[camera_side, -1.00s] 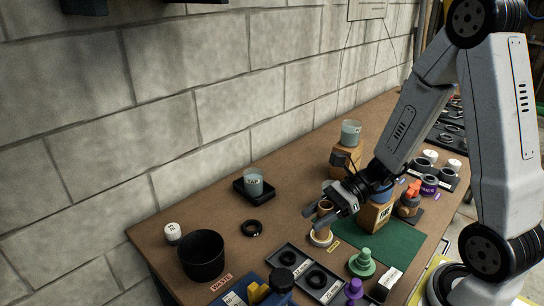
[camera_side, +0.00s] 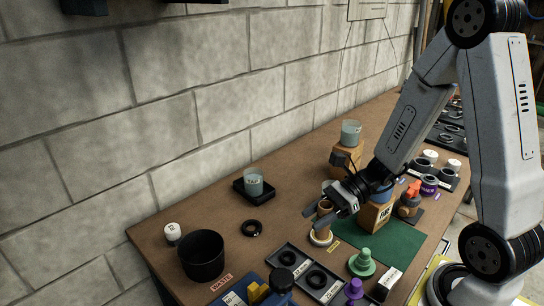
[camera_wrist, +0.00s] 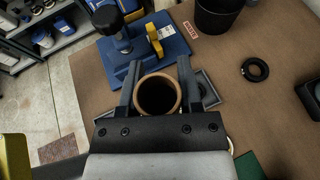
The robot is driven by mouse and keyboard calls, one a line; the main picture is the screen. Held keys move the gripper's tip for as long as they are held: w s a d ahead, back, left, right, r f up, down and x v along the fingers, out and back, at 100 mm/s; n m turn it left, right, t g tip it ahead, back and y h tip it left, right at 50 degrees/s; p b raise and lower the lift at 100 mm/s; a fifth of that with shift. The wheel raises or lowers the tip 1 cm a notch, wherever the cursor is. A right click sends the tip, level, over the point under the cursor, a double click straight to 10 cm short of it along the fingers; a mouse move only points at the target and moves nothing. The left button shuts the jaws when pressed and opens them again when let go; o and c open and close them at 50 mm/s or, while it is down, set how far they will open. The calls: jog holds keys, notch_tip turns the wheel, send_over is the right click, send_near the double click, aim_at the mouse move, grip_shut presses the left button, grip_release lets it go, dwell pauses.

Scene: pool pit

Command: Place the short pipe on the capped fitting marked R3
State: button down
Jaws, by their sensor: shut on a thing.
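My gripper (camera_side: 314,217) is shut on the short brown pipe (camera_side: 325,206), above the right half of the table. In the wrist view the pipe (camera_wrist: 157,94) stands between both fingers of my gripper (camera_wrist: 158,68), its open, dark bore facing the camera. A cream round base (camera_side: 320,239) shows just below the pipe in the side view, beside a small yellow label. The fingers hide part of this area, and I cannot tell whether the pipe touches the base. I cannot read an R3 mark on any fitting.
A green mat (camera_side: 400,245) with a wooden block (camera_side: 376,217) lies right of my gripper. A black tray (camera_side: 297,262) with rings and a green stepped piece (camera_side: 362,263) are in front. A black bin (camera_side: 202,256) stands at left. The table's middle-left is mostly clear.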

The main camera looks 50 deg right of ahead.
jog(key=w+a+r, duration=0.2)
jog(key=w+a, duration=0.5)
jog(key=w, duration=0.3)
jog(key=w+a+r+m+t, duration=0.1)
jog(key=w+a+r, duration=0.2)
jog(key=w+a, duration=0.5)
jog(key=w, duration=0.2)
jog(key=shift+w+r+h, duration=0.15)
jog(key=shift+w+h, duration=0.15)
jog(key=shift+w, duration=0.1)
jog(key=shift+a, duration=0.1)
jog(key=w+a+f, duration=0.3)
jog(key=w+f, duration=0.6)
jog(key=w, duration=0.3)
jog(key=shift+w+a+f, duration=0.15)
jog(key=shift+w+a, duration=0.25)
jog(key=shift+f, duration=0.1)
